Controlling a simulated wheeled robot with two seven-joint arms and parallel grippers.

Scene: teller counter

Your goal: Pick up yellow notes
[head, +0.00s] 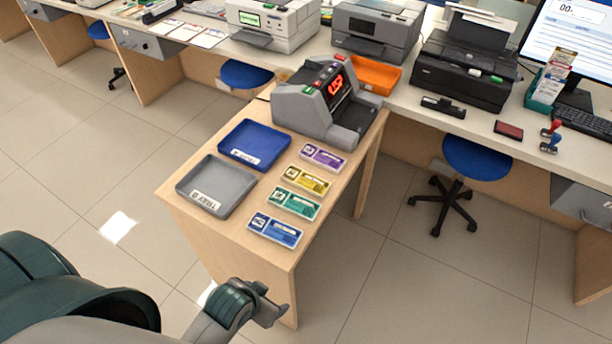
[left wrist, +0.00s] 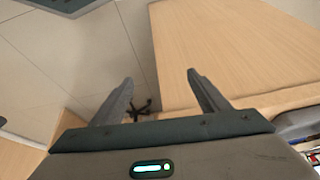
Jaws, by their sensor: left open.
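The yellow notes (head: 306,180) are a bundle lying flat on the small wooden table (head: 237,236), in a row with a purple bundle (head: 323,157) behind, and a green bundle (head: 291,203) and a blue bundle (head: 275,229) in front. My left gripper (head: 272,308) is at the table's front edge, nearer to me than all the bundles and apart from them. In the left wrist view its two fingers (left wrist: 158,85) are spread with nothing between them. The notes do not show in that view. My right gripper is out of view.
A blue tray (head: 274,136) and a grey tray (head: 242,177) lie left of the bundles. A grey counting machine (head: 310,108) with red digits stands behind them. Blue stools (head: 478,157) stand under the long counter. The table's front strip is bare.

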